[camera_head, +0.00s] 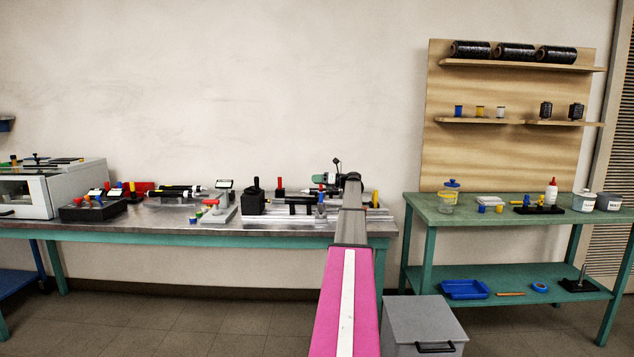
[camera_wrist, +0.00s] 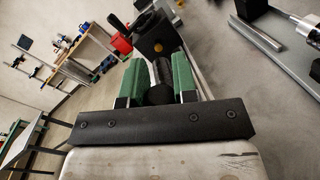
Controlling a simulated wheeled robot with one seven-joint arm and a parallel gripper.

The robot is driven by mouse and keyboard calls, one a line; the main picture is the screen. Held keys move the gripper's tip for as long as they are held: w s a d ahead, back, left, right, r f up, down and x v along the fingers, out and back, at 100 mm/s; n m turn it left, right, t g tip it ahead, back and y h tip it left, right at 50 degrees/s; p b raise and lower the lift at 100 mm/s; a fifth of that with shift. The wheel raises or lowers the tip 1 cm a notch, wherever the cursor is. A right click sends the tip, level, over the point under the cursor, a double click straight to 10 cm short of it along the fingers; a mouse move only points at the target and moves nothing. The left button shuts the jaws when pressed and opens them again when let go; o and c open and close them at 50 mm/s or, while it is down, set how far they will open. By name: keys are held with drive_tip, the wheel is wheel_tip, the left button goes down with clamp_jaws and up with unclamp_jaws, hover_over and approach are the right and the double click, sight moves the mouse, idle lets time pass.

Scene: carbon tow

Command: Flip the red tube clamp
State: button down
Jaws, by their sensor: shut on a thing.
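My gripper (camera_wrist: 160,64) has two green fingers and is shut on a dark cylindrical part (camera_wrist: 159,82). Behind that part is a black block (camera_wrist: 150,32) with a small yellow spot. I cannot tell from the wrist view whether the held part belongs to the red tube clamp. In the head view, my gripper (camera_head: 322,179) is at the right end of the steel-topped bench, partly hidden by my own arm. A red upright handle (camera_head: 279,185) stands to its left, behind a black tube (camera_head: 298,201).
The long bench (camera_head: 160,229) also holds a white machine (camera_head: 74,188), a black tray (camera_head: 92,211) and a grey-white stand (camera_head: 220,214). A yellow upright piece (camera_head: 375,198) is right of my arm. A green table (camera_head: 425,209) and a grey bin (camera_head: 422,318) stand at the right.

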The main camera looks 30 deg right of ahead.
drive_tip(key=shift+w+d+f+m+g+h, duration=0.1)
drive_tip(key=shift+w+d+m+g, duration=0.5)
drive_tip(key=shift+m, duration=0.95)
drive_tip(key=shift+w+d+f+m+g+h, duration=0.1)
drive_tip(key=shift+w+d+m, duration=0.25)
drive_tip(key=shift+w+m, duration=0.95)
drive_tip(key=shift+w+d+f+m+g+h, duration=0.1)
drive_tip(key=shift+w+d+m+g, duration=0.3)
drive_tip(key=shift+m, duration=1.45)
drive_tip(key=shift+d, duration=0.1)
drive_tip(key=c, duration=0.9)
unclamp_jaws()
drive_tip(key=v, duration=1)
drive_tip(key=shift+s+d+f, duration=0.1)
drive_tip(key=shift+s+d, duration=0.15)
drive_tip(key=shift+d, duration=0.1)
drive_tip(key=shift+c, duration=0.4)
